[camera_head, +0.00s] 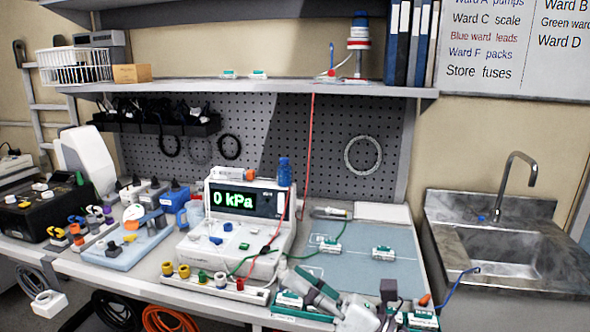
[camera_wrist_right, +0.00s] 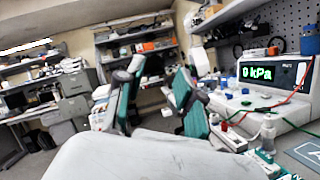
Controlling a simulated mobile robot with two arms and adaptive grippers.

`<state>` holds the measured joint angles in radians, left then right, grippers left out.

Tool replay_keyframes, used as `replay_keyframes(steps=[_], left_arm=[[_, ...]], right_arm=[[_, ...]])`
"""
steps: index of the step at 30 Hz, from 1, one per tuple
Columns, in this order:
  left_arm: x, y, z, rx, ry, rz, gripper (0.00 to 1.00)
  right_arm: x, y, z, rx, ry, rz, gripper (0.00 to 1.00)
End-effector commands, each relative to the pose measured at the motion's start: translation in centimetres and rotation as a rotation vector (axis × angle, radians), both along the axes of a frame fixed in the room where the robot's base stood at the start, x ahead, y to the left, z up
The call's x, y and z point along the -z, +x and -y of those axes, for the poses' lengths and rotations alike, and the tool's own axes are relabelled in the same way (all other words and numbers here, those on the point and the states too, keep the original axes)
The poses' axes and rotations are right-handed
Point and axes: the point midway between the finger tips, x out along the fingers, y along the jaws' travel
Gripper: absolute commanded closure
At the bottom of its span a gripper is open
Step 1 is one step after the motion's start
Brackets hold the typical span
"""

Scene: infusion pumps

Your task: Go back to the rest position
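My right gripper (camera_head: 287,287) is low in the head view, in front of the bench's front edge, with its grey and teal fingers pointing left. In the right wrist view its two fingers (camera_wrist_right: 158,95) stand apart with nothing between them, so it is open and empty. The pump tester (camera_head: 240,215) with the "0 kPa" display stands on the bench just beyond it. The tester also shows at the right of the right wrist view (camera_wrist_right: 270,85). My left gripper is in neither view.
A row of coloured connectors (camera_head: 215,284) lies along the bench front, close to my right gripper. A blue-grey mat (camera_head: 365,275) with small green-and-white parts lies to the right, beside a metal sink (camera_head: 500,250). Orange and black cable coils hang below the bench.

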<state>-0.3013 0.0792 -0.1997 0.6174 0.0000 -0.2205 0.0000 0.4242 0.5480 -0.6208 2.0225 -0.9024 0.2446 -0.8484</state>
Motion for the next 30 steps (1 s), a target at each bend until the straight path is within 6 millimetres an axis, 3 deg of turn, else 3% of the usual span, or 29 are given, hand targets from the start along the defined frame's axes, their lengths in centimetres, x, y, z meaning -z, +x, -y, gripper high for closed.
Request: replay_keyframes(steps=[3, 5, 6, 8, 12, 15, 19, 24, 30], left_arm=[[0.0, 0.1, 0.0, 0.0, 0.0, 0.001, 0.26], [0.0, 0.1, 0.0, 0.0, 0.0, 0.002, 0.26], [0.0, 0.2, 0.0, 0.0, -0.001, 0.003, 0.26], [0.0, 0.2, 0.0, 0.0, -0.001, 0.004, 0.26], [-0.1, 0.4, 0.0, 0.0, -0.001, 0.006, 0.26], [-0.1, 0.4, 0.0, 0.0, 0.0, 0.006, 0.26], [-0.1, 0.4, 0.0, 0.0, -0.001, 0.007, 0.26], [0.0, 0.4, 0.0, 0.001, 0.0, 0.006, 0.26], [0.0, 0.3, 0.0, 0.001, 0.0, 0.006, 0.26]], right_arm=[[1.6, 2.1, 4.9, 0.179, 0.419, -0.428, 0.64], [4.2, 2.8, 8.0, 0.279, 0.622, -0.648, 0.64], [6.5, 2.8, 10.1, 0.348, 0.754, -0.794, 0.64], [10.3, 2.2, 12.8, 0.452, 0.933, -0.993, 0.64], [19.1, -2.0, 17.0, 0.693, 1.275, -1.384, 0.64], [24.0, -6.2, 18.5, 0.854, 1.455, -1.592, 0.64], [28.0, -11.1, 19.3, 1.028, 1.611, -1.772, 0.64], [31.0, -16.6, 19.5, 1.215, 1.744, -1.927, 0.64], [32.9, -22.5, 19.4, 1.422, 1.855, -2.06, 0.64]])
